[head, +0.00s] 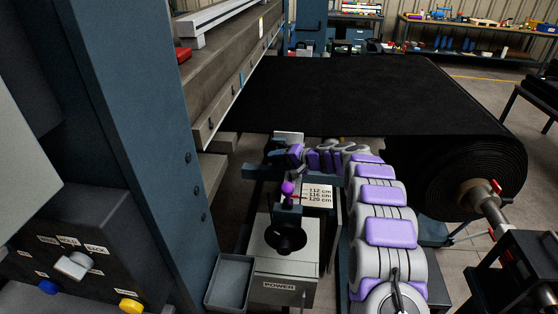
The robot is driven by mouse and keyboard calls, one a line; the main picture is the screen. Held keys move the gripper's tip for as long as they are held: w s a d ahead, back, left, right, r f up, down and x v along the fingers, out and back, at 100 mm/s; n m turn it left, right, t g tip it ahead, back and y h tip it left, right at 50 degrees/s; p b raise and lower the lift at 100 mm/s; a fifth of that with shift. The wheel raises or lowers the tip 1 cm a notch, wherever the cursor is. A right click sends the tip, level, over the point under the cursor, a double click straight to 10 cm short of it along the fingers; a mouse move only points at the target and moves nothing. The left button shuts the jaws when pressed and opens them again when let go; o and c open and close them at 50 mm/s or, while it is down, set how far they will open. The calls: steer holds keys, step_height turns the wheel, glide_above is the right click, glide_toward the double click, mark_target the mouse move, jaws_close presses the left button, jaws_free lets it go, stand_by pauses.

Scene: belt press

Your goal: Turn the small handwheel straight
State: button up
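A small black round wheel (285,237) sits on top of a grey box (284,265) labelled POWER; I take it for the small handwheel. Just behind it stands a dark post with a purple ball knob (287,188). My grey and purple arm rises from the bottom right and bends left beyond the box. The end of my arm with my gripper (295,155) is above and behind the wheel in the picture, apart from it. Its fingers cannot be made out, so whether it is open or shut is unclear.
A white plate (317,196) with cm figures is right of the knob. A grey tray (230,282) is left of the box. A blue column (150,130) and control panel (85,255) bound the left. A black belt roll (450,175) is at right.

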steer(key=shift+o, duration=1.7)
steer(key=shift+d+r, duration=0.1)
steer(key=p+v, duration=0.3)
steer(key=v, duration=1.4)
steer(key=shift+s+d, duration=0.1)
